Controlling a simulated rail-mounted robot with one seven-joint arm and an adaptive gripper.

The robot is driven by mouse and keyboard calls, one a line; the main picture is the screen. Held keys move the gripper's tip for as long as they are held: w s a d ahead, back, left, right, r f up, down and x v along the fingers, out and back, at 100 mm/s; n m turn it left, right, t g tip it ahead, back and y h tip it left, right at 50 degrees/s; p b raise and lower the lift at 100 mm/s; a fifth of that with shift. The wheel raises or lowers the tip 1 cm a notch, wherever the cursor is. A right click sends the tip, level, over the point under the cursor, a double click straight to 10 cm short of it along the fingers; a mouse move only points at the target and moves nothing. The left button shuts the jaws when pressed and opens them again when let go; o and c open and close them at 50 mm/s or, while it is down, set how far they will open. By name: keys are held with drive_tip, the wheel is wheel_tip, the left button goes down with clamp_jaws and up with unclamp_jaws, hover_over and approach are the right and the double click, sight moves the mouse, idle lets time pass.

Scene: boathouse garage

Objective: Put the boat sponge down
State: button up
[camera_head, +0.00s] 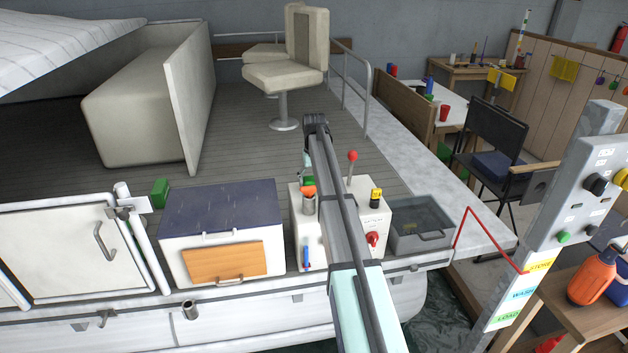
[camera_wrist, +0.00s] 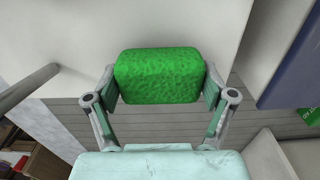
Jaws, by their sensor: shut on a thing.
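The boat sponge is a bright green textured block (camera_wrist: 160,76) in the wrist view. My gripper (camera_wrist: 160,88) is shut on it, one finger pad against each short side. In the head view a small green patch of the sponge (camera_head: 308,181) shows beside my arm, and my arm hides most of the gripper. The sponge is over or close to the white console (camera_head: 378,218). I cannot tell whether it touches a surface below.
The cooler with a navy lid (camera_head: 222,207) stands left of the console, with a green box (camera_head: 160,192) behind its left side. A grey tray (camera_head: 420,231) is to the right. A red-knobbed lever (camera_head: 351,160) and an orange-topped item (camera_head: 308,193) are close to my arm. The deck behind has free room.

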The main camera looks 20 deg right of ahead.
drive_tip(key=shift+f, duration=0.45)
idle(0.5)
drive_tip(key=o, duration=1)
drive_tip(key=shift+c, duration=0.2)
drive_tip(key=shift+r, duration=0.1)
wheel_tip(320, 180, up, 12)
drive_tip(key=shift+f, duration=0.1)
clamp_jaws()
idle(0.9)
